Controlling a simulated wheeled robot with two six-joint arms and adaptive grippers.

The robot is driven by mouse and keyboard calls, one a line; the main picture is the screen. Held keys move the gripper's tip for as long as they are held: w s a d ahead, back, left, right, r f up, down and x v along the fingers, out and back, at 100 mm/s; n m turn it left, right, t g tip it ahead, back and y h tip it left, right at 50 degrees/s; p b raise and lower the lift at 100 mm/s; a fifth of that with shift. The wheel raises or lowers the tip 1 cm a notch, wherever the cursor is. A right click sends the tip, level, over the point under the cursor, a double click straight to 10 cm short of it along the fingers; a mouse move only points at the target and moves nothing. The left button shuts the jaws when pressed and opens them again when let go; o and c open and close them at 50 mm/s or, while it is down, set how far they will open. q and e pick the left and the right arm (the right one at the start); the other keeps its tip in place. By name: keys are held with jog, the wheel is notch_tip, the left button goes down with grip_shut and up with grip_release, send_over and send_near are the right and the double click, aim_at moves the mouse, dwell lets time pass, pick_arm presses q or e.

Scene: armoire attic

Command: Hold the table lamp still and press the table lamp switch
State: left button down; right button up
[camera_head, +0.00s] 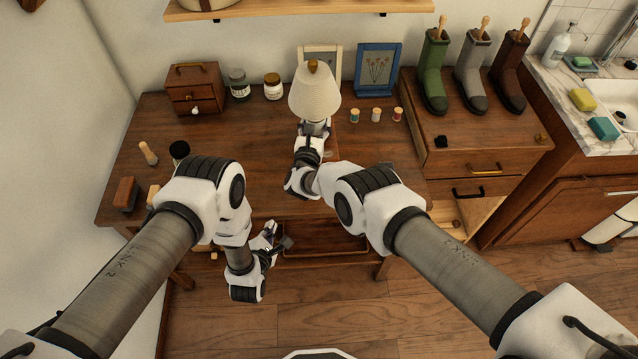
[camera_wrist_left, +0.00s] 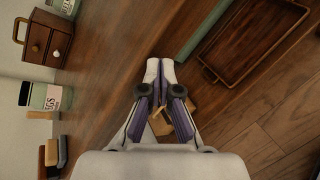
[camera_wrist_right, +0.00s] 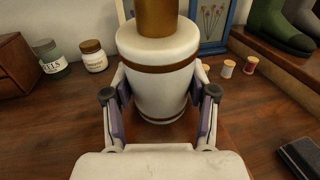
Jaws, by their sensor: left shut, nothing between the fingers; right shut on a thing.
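The table lamp (camera_head: 314,92) stands upright on the wooden table, with a cream shade and a brass finial. In the right wrist view its white rounded base (camera_wrist_right: 158,70) with brown bands fills the space between the fingers. My right gripper (camera_head: 314,135) is shut on this base from the front; it also shows in the right wrist view (camera_wrist_right: 160,110). My left gripper (camera_head: 282,243) is shut and empty, low in front of the table's front edge, apart from the lamp. Its closed fingers show in the left wrist view (camera_wrist_left: 160,75). I cannot make out the lamp switch.
Three thread spools (camera_head: 376,115) stand right of the lamp. Jars (camera_head: 272,86), a small drawer box (camera_head: 195,88) and frames (camera_head: 378,70) are behind. Brushes (camera_head: 148,153) lie at the left. Boots (camera_head: 433,75) stand on the right cabinet. A shelf (camera_head: 300,9) hangs above.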

dwell(0.3)
pick_arm(q)
jog(key=shift+d+m, duration=0.2)
jog(key=shift+m, duration=0.2)
jog(key=d+m+h, duration=0.1)
jog(key=d+m, duration=0.1)
jog(key=m, duration=0.3)
jog(key=d+m+t+h, duration=0.1)
jog(key=d+m+h, duration=0.1)
jog(key=m, duration=0.3)
jog(key=d+m+t+h, duration=0.1)
jog(key=d+m+h, duration=0.1)
jog(key=m, duration=0.3)
jog(key=shift+w+f, duration=0.2)
jog(key=shift+f, duration=0.1)
jog(key=d+r+m+h, duration=0.2)
jog(key=w+d+r+m+h, duration=0.1)
jog(key=d+r+m+h, duration=0.1)
jog(key=d+m, duration=0.1)
jog(key=d+r+m+h, duration=0.2)
jog(key=d, duration=0.1)
jog(key=shift+w+d+r+m, duration=0.2)
jog(key=shift+w+r+m, duration=0.1)
jog(key=shift+r+m, duration=0.1)
pick_arm(e)
jog(key=shift+r, duration=0.1)
pick_arm(q)
jog(key=shift+w, duration=0.1)
